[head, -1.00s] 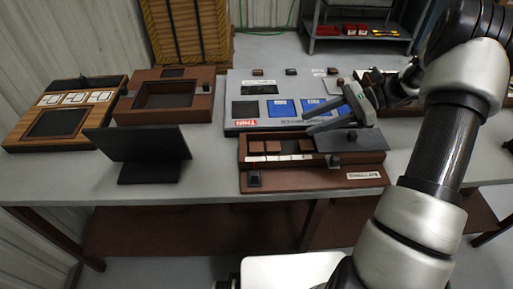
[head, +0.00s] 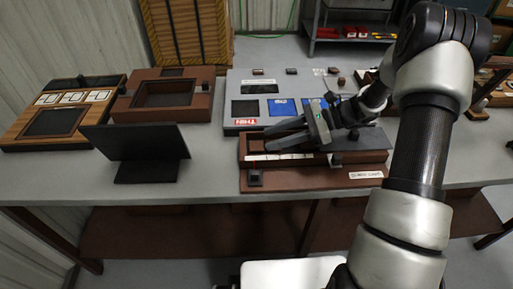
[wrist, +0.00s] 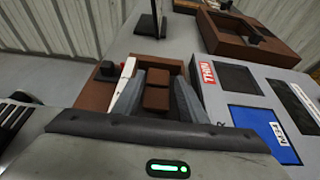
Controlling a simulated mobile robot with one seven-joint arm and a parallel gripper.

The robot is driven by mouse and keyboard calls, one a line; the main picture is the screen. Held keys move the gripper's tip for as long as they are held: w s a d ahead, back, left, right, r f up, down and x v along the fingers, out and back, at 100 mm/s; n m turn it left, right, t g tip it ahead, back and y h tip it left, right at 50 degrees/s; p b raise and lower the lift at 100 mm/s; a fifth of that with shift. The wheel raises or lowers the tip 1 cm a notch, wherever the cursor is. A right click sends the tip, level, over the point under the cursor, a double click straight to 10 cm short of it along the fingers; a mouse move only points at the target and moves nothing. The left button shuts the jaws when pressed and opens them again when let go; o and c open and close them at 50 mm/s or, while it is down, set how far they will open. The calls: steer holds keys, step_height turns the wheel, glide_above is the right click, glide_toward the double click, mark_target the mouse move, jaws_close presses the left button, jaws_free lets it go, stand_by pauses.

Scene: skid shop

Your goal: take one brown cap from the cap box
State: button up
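The cap box (head: 315,179) is a brown wooden tray on the bench, with a labelled front ledge and a white strip along its compartment. My gripper (head: 269,138) is over its left part and hides most of the caps in the head view. In the wrist view my gripper (wrist: 152,100) is open, its two grey fingers apart. Two brown caps, a farther one (wrist: 158,77) and a nearer one (wrist: 156,98), show in line between the fingers. I cannot tell whether the fingers touch the caps or how far above they are.
A grey panel with blue plates (head: 245,85) lies behind the box. A dark lid-like plate (head: 372,139) covers the box's right part. A black stand (head: 140,142) is to the left, with wooden frames (head: 170,95) behind it. Bare bench lies between stand and box.

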mark_target(253, 145)
steer(key=x, duration=0.2)
steer(key=b+x, duration=0.1)
steer(key=x, duration=0.2)
steer(key=shift+d+f, duration=0.15)
steer(key=shift+f, duration=0.15)
steer(key=c, duration=0.7)
steer(key=shift+r, duration=0.15)
